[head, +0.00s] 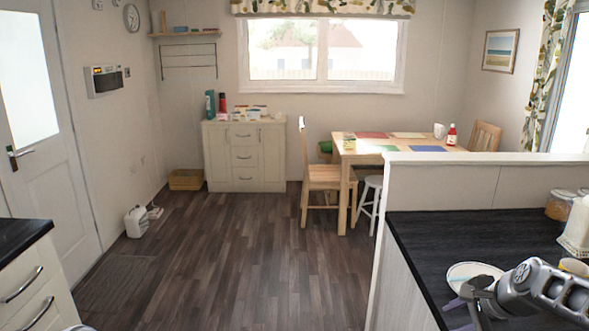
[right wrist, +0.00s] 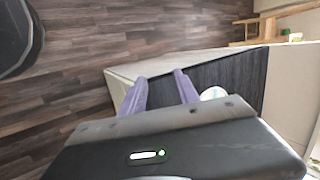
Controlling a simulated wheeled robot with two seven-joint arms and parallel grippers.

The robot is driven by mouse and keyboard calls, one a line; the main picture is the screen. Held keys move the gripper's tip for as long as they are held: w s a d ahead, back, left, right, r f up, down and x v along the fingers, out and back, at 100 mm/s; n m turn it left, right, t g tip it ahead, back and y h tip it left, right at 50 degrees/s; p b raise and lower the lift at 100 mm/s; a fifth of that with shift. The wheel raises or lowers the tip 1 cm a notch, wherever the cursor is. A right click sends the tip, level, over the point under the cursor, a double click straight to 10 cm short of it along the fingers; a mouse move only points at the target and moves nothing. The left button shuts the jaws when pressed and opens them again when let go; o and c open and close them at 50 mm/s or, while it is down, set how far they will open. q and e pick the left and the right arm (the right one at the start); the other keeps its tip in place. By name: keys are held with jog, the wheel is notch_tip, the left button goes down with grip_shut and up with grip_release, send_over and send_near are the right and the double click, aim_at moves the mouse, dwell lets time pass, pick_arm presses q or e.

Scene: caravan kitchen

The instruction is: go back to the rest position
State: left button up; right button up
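My right gripper (head: 463,308) is at the lower right of the head view, over the dark worktop (head: 450,238) and just in front of a white plate (head: 474,273). In the right wrist view its two purple fingers (right wrist: 160,86) stand apart with nothing between them, and the dark worktop shows beyond. The plate (right wrist: 213,93) is just right of the right finger there, partly hidden by the gripper body. I cannot tell how high the fingers are above the worktop. My left gripper is not in view.
A raised white partition (head: 440,185) edges the worktop. Jars (head: 560,205) stand at its right end. Beyond are a dining table (head: 365,150), chair (head: 320,178) and stool (head: 370,195). Drawers (head: 30,285) are at lower left. The middle floor (head: 240,260) is clear.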

jog(key=s+a+f+n+g+y, duration=0.1)
jog(key=s+a+f+n+g, duration=0.2)
jog(key=a+f, duration=0.7)
jog(key=s+a+f+n+y, duration=0.1)
jog(key=s+a+f+n, duration=0.4)
jog(key=f, duration=0.9)
jog(key=s+a+f+n+g, duration=0.1)
jog(key=s+a+f+n, duration=0.2)
jog(key=s+a+f, duration=0.3)
jog(key=s+a+f+n+g, duration=0.2)
jog(key=s+a+f+n, duration=0.2)
jog(key=s, duration=0.9)
jog(key=a+f, duration=0.3)
jog(key=a, duration=0.1)
jog(key=shift+s, duration=0.35)
jog(key=shift+f, duration=0.1)
